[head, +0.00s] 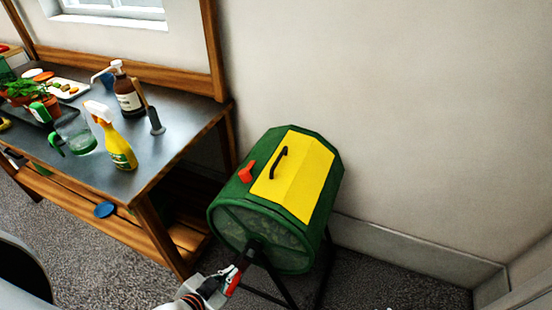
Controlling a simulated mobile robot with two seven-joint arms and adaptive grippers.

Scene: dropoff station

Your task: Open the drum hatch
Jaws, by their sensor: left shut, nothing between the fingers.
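The green drum (275,238) stands tilted toward me on a dark stand, right of the bench. Its yellow hatch (308,180) lies flat on the upper side and looks shut. A black handle (279,163) is fixed on the hatch near its left edge. A red latch (246,171) sits on the green shell just left of the hatch. My left gripper (251,251) is shut and empty, low in front of the drum's near end face and below the latch. I cannot tell whether it touches the drum.
A wooden bench (176,141) with a dark top stands at left, holding a yellow spray bottle (121,150), a brown pump bottle (128,98), a watering can (76,134) and potted plants (22,90). The wall (420,110) is close behind the drum. Floor at right is clear.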

